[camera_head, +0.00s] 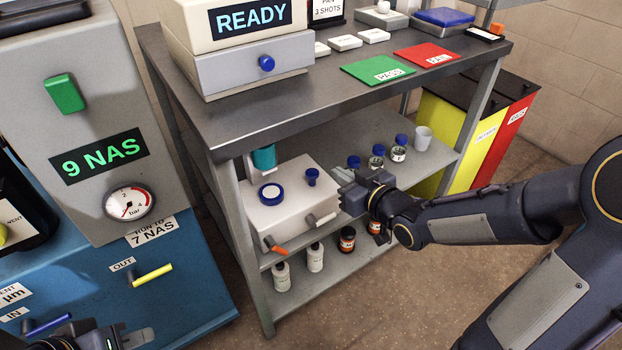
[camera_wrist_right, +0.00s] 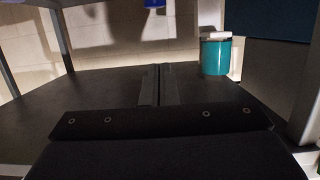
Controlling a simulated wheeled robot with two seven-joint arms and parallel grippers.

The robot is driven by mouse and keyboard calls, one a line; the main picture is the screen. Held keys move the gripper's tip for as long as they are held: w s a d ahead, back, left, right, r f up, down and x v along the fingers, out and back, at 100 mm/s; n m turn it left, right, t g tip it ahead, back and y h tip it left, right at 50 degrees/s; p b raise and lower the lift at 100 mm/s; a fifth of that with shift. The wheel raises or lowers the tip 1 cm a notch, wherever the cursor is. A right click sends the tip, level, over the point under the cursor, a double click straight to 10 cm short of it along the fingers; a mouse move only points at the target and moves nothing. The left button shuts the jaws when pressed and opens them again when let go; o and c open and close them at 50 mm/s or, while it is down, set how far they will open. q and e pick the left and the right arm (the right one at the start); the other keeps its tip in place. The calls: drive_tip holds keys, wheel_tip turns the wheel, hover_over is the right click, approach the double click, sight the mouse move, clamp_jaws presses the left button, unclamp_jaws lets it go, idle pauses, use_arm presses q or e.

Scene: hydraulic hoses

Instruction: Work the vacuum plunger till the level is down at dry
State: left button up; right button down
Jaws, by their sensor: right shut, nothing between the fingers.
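A white box unit stands on the middle shelf (camera_head: 270,215), with a blue ring cap (camera_head: 270,193), a blue knob (camera_head: 312,176), and an orange and a white lever on its front. A teal cylinder (camera_head: 263,158) stands behind it, partly hidden; a teal cylinder with a white top also shows in the right wrist view (camera_wrist_right: 215,55). I cannot tell which part is the vacuum plunger, and no level marked dry is readable. My right gripper (camera_head: 345,186) is shut and empty, just right of the white box. My left gripper (camera_head: 135,337) is at the bottom left, partly cut off.
A grey machine (camera_head: 95,150) reading 9 NAS, with a gauge (camera_head: 130,203), stands left on a blue base (camera_head: 185,280). Blue-capped jars (camera_head: 376,157) and a cup (camera_head: 423,138) stand right of my right gripper. Bottles (camera_head: 315,257) stand below. The table top (camera_head: 330,100) lies above the shelf.

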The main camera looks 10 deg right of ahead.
drive_tip(key=b, duration=0.3)
hover_over(315, 181)
drive_tip(key=f, duration=0.5)
drive_tip(key=shift+s+d, duration=0.15)
drive_tip(key=shift+s, duration=0.15)
drive_tip(key=shift+f, duration=0.7)
wheel_tip(315, 181, down, 4)
drive_tip(key=b, duration=0.4)
drive_tip(key=shift+r, duration=0.1)
drive_tip(key=shift+r, duration=0.1)
